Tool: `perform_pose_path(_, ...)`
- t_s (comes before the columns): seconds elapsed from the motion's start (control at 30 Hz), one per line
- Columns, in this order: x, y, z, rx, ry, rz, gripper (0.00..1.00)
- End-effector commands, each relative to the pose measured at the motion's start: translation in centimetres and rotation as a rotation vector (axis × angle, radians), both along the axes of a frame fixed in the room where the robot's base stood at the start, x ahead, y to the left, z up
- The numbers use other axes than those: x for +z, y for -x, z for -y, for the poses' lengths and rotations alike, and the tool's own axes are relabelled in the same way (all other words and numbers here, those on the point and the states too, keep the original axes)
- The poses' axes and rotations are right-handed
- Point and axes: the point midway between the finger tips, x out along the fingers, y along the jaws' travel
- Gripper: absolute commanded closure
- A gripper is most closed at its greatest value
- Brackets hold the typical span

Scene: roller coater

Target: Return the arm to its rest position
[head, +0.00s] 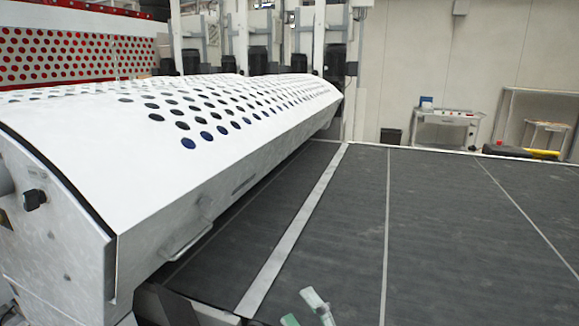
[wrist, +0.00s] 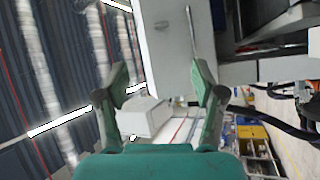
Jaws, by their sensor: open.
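My gripper (wrist: 160,90) shows in the wrist view with its two green-tipped fingers spread apart and nothing between them. Behind the fingers are a white panel and floor farther off. In the head view only a small part of my gripper (head: 308,309) shows at the bottom edge, in front of the dark conveyor bed (head: 450,230). The roller coater's white perforated hood (head: 180,190) fills the left of the head view. A handle (head: 187,238) is on its lower front face. The rest of my arm is hidden in the head view.
A small table (head: 445,118) stands at the back beside a dark bin (head: 391,137). A yellow and black object (head: 530,152) lies at the bed's far edge. The bed surface looks clear. Yellow bins (wrist: 253,133) and dark cables (wrist: 275,118) show in the wrist view.

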Motion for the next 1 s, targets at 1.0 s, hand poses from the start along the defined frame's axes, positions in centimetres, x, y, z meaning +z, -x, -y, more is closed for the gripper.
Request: perform_pose_path(1.0,-22.0,22.3,13.7,-0.454,-0.637,-0.703,0.31)
